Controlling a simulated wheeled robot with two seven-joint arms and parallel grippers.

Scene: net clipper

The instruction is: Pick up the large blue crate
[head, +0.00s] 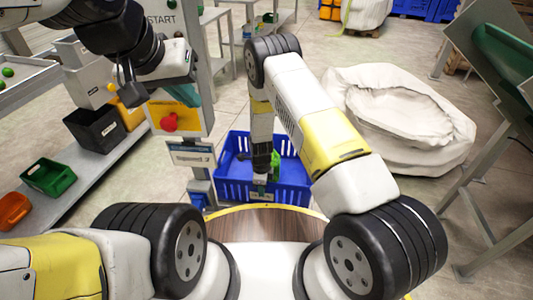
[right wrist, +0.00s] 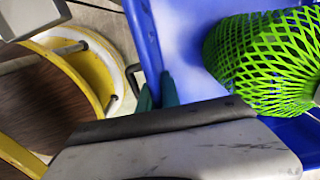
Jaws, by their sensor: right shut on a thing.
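The large blue crate (head: 230,191) stands on the floor ahead of my base in the head view. My right gripper (head: 261,181) reaches down to its near side. In the right wrist view, the teal fingertips (right wrist: 157,92) are on either side of the crate's wall (right wrist: 145,45), shut on it. A green net (right wrist: 262,62) lies inside the crate, and a bit of green shows there in the head view. My left gripper (head: 184,94) is up at the left, near the yellow bin and away from the crate. Its finger opening is not clear.
A shelf at the left holds a black bin (head: 94,128), a green bin (head: 48,177) and an orange bin (head: 13,210). A white sack (head: 400,125) stands at the right.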

